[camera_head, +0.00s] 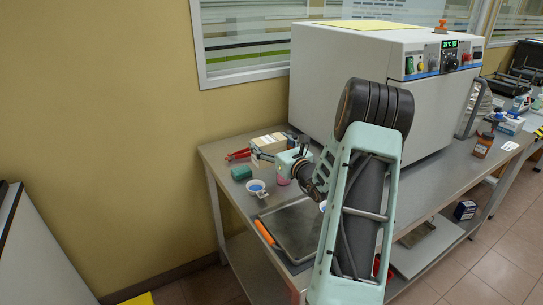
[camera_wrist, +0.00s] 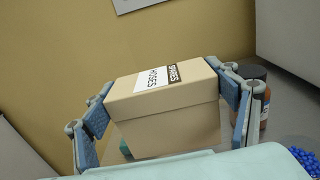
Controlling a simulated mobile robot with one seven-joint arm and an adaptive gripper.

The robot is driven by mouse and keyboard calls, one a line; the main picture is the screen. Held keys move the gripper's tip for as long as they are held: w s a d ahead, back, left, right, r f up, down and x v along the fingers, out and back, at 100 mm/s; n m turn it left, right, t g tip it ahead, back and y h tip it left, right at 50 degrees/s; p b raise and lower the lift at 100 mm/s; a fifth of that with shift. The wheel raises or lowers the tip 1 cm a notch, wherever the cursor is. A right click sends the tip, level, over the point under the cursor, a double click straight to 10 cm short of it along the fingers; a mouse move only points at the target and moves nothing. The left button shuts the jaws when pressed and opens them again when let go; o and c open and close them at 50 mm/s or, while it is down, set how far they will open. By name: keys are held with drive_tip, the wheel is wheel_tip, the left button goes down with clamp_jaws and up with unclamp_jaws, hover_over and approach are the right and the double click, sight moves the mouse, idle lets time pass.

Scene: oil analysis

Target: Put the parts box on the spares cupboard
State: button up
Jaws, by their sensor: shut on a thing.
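The parts box, a tan carton (camera_wrist: 165,128) with a white and black label on its lid, fills the middle of the wrist view. My gripper (camera_wrist: 170,103) is shut on it, with one finger pad on each side. In the head view the box (camera_head: 268,142) is in my gripper (camera_head: 274,150) over the back left of the metal bench; I cannot tell whether it touches the bench. No cupboard is clearly marked as the spares cupboard. A pale grey cabinet (camera_head: 45,262) stands at the far left, only partly in view.
A large oven (camera_head: 345,75) stands behind. Floor is open between bench and cabinet.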

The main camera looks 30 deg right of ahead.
sight(271, 153)
drive_tip(key=f, duration=0.1)
drive_tip(key=w+d+f, duration=0.2)
drive_tip(key=shift+f, duration=1.6)
drive_tip(key=shift+f+b, duration=0.1)
drive_tip(key=shift+b, duration=0.2)
drive_tip(key=shift+f, duration=0.2)
drive_tip(key=o, duration=1.2)
drive_tip(key=shift+r, duration=0.1)
drive_tip(key=shift+o, duration=0.4)
drive_tip(key=shift+r, duration=0.1)
